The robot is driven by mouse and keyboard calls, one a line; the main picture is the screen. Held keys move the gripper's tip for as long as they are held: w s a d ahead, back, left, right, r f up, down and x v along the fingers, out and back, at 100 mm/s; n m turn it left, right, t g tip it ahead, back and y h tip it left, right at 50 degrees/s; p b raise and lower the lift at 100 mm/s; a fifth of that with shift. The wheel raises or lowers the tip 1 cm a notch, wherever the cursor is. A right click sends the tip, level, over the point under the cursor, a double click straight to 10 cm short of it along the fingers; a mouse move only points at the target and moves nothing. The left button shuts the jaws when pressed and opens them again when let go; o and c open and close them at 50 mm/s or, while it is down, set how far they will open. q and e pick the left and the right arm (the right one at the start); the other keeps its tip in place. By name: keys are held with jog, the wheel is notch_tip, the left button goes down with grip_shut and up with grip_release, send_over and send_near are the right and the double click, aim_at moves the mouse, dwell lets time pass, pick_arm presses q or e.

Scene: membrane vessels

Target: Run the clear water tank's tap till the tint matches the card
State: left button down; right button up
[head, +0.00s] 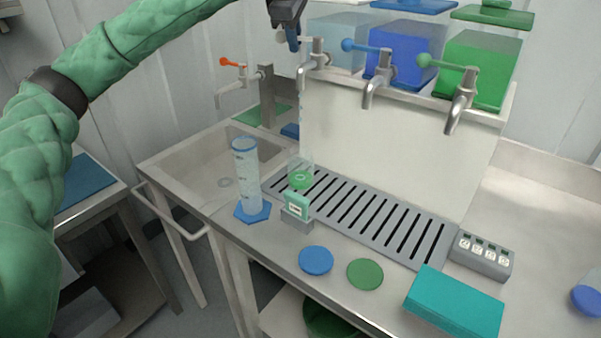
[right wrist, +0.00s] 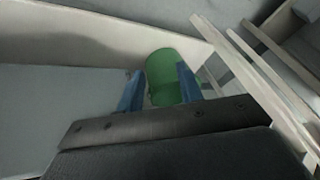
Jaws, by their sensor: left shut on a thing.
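The clear water tank (head: 338,42) stands at the left of three tanks on the rear ledge. My left gripper (head: 292,42) is shut on the lever of its tap (head: 316,60). A faint broken stream of water (head: 301,105) shows below the spout. Under it, a clear vessel (head: 300,174) stands on the slotted drain grate with green liquid low inside. A teal-green card (head: 297,206) with a pale label stands in a grey holder before the vessel and hides part of its base. My right gripper (right wrist: 160,88) is open and empty in the right wrist view.
Blue (head: 400,45) and green (head: 478,65) tanks have their own taps. A tall measuring cylinder (head: 246,172) stands left of the vessel. Blue (head: 316,260) and green (head: 365,273) discs, a teal block (head: 454,302) and a grey labelled box (head: 482,257) lie in front. A sink (head: 205,175) is left.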

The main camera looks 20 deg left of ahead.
pick_arm(q)
jog(key=shift+s+d+n+y+b, duration=0.15)
jog(key=shift+s+n+y+b, duration=0.3)
jog(key=shift+n, duration=0.7)
jog(key=shift+s+d+n+y+b, duration=0.1)
jog(key=shift+s+n+y+b, duration=0.15)
jog(key=shift+s+n+y, duration=0.6)
jog(key=shift+w+n+h, duration=0.25)
jog(key=shift+n+h, duration=0.05)
jog(key=shift+h, duration=0.1)
dwell(5.6)
